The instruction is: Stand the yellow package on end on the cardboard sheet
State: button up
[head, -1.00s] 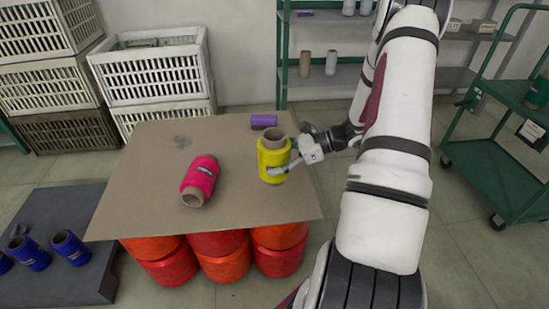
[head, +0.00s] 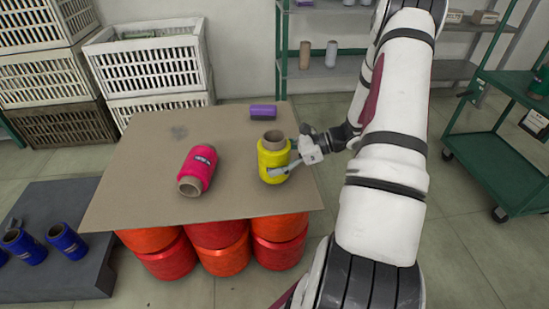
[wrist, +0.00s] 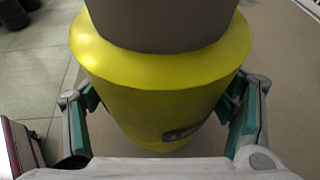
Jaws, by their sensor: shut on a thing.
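The yellow package (head: 272,160) is a yarn bobbin with a brown tube at its top. It is upright at the right side of the cardboard sheet (head: 140,185). My gripper (head: 279,165) is shut on it from the right side. In the wrist view, the yellow package (wrist: 150,95) fills the middle, with a finger of my gripper (wrist: 160,112) on either side. Its lower end looks at or very near the sheet; I cannot tell for certain whether it touches.
A pink bobbin (head: 198,168) lies on its side on the sheet, left of the yellow one. A purple package (head: 263,112) lies at the back edge. Red bobbins (head: 222,255) support the sheet. The sheet's left part is clear.

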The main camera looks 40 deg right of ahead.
dwell(0.3)
jog(key=o, duration=1.5)
jog(key=shift+c, duration=0.2)
jog(key=v, duration=1.2)
jog(key=shift+a+r, duration=0.1)
jog(key=shift+r, duration=0.05)
